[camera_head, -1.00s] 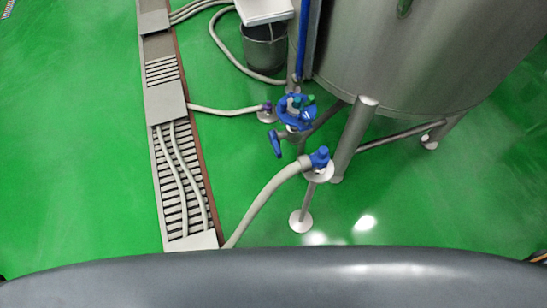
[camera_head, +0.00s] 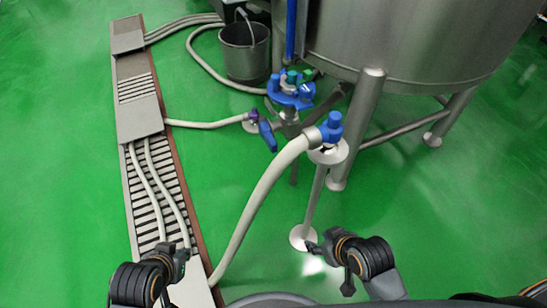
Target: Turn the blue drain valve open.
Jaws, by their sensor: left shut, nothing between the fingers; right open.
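Several blue valve parts show below the steel tank (camera_head: 430,45). A blue lever handle (camera_head: 267,136) hangs tilted on the left of a metal pipe fitting, under a cluster with a blue round part (camera_head: 291,93). A separate blue fitting (camera_head: 331,126) sits on a stand at the end of a thick beige hose (camera_head: 255,205). I cannot tell from the view which part is the drain valve or its setting. My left gripper (camera_head: 180,262) is shut and empty over the floor drain, low on the left. My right gripper (camera_head: 329,266) is open and empty near the stand's foot. Both are apart from the valves.
A floor drain channel with grates and cover plates (camera_head: 139,118) runs along the left, with hoses in it. A steel bucket (camera_head: 245,52) stands behind the valves. Tank legs (camera_head: 356,130) stand right of the stand. Green floor is free at left and right.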

